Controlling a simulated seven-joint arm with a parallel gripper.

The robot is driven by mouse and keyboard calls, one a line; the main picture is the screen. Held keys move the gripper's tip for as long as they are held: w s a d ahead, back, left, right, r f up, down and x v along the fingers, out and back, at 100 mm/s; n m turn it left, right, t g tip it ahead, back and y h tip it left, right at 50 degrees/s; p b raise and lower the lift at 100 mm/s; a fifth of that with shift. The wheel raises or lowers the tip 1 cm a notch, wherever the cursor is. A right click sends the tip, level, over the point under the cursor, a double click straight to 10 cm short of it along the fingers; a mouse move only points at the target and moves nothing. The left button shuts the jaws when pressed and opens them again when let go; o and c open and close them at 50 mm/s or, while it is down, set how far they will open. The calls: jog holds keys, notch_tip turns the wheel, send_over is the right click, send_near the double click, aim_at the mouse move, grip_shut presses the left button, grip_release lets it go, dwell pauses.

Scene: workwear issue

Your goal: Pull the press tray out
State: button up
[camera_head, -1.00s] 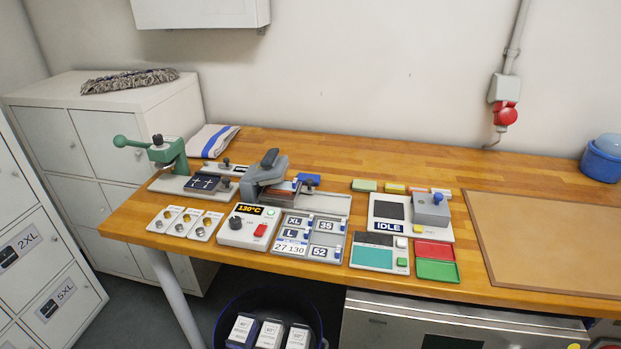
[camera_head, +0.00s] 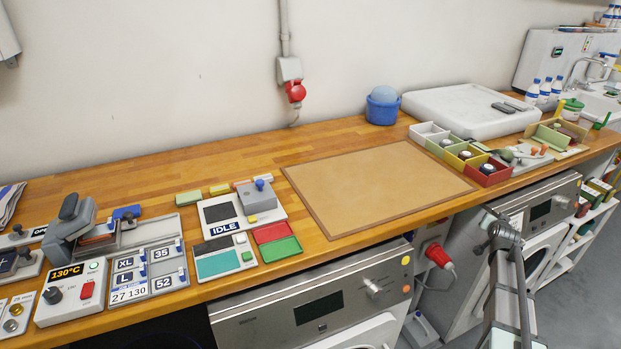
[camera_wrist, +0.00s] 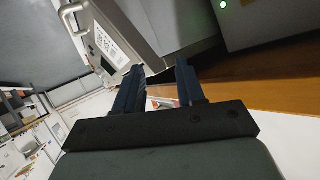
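The heat press (camera_head: 72,228) stands at the left end of the wooden counter in the head view, its grey upper part tilted up. The press tray appears to be the part with the blue handle (camera_head: 127,212), beside the press over a grey base plate (camera_head: 150,236). My gripper (camera_wrist: 160,78) shows in the wrist view with its two dark fingers apart and nothing clearly between them. The press is not recognisable in the wrist view. In the head view my arm is at the lower right, far from the press.
A control box reading 130°C (camera_head: 70,290) and a size panel (camera_head: 148,272) sit in front of the press. To the right are an IDLE device (camera_head: 240,212), red and green trays (camera_head: 276,243), and a bare brown mat (camera_head: 375,185). Machines (camera_head: 320,305) stand under the counter.

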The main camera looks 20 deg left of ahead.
jog(key=w+a+r+t, duration=0.15)
jog(key=w+r, duration=0.25)
jog(key=r, duration=0.5)
jog(key=w+a+r+t, duration=0.1)
jog(key=w+r+t, duration=0.15)
jog(key=r, duration=0.55)
jog(key=s+a+r+n+g+y, duration=0.1)
jog(key=s+a+n+g+y, duration=0.15)
jog(key=a, duration=1.35)
jog(key=s+a+n+g+y, duration=0.2)
jog(key=a+n, duration=0.2)
jog(key=a, duration=1.3)
jog(key=s+a+r+n+g+y, duration=0.1)
jog(key=s+a+n+g+y, duration=0.15)
jog(key=a, duration=1.35)
notch_tip(320, 180, up, 7)
jog(key=n+g+h, duration=0.1)
jog(key=n+g, duration=0.9)
jog(key=n, duration=0.3)
send_over(127, 214)
jog(key=d, duration=0.6)
jog(key=x, duration=1.3)
jog(key=shift+a+r, duration=0.1)
